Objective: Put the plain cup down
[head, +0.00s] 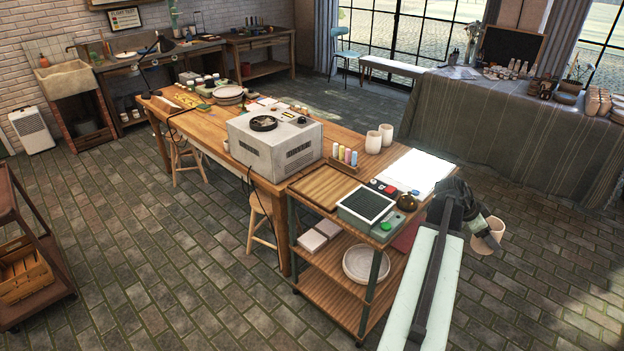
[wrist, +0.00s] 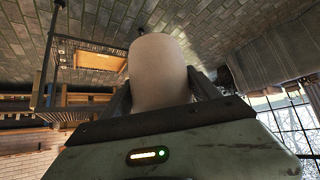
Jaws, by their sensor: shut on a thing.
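My gripper (head: 484,231) is at the end of my arm, to the right of the wooden cart. It is shut on a plain pale beige cup (head: 493,237), held in the air with the stone floor behind it. In the wrist view the same cup (wrist: 158,72) fills the middle, with a dark finger against each side. Its surface looks unmarked there. Two similar pale cups (head: 373,142) (head: 386,134) stand upright side by side on the workbench, near its right end.
The workbench (head: 338,134) holds a grey machine (head: 275,137), coloured bottles (head: 345,155) and white paper (head: 417,171).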

